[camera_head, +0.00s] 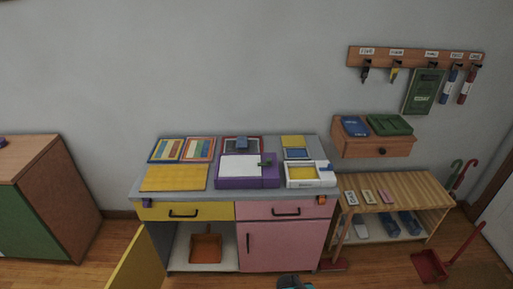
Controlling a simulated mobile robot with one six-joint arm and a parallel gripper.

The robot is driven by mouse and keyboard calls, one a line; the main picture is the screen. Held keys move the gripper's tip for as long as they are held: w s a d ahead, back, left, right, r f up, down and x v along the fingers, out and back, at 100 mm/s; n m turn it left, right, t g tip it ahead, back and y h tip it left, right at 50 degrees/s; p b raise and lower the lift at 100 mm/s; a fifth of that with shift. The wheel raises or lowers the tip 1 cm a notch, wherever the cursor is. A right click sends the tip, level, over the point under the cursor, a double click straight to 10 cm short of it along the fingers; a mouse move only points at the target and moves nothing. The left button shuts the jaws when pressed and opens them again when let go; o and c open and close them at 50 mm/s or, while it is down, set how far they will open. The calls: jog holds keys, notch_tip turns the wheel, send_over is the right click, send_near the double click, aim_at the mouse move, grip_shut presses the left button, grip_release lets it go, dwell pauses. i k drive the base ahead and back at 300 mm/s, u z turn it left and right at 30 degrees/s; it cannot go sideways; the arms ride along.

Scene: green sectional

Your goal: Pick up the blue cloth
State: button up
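A flat blue item (354,126) lies on top of the small wooden wall drawer at the right, beside a green item (389,124). It could be a folded cloth, but it is too small to tell. A small blue-grey piece (241,143) lies on the tray at the back of the cabinet top; its kind is unclear too. A dark part with a teal edge at the bottom centre looks like my arm. My gripper's fingers do not show.
The cabinet (283,243) has its yellow door (136,266) open. A purple box (247,183) and white tray (325,181) crowd its top. A slatted bench (412,187) with shoes below stands right. A red dustpan (428,266) lies on the floor. Hooks hang above.

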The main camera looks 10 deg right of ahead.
aim_at(242, 142)
jog(key=z, duration=0.1)
jog(key=k, duration=0.15)
jog(key=u, duration=0.2)
jog(key=i, duration=0.95)
jog(key=z, duration=0.15)
jog(key=k, duration=0.1)
jog(key=z, duration=0.9)
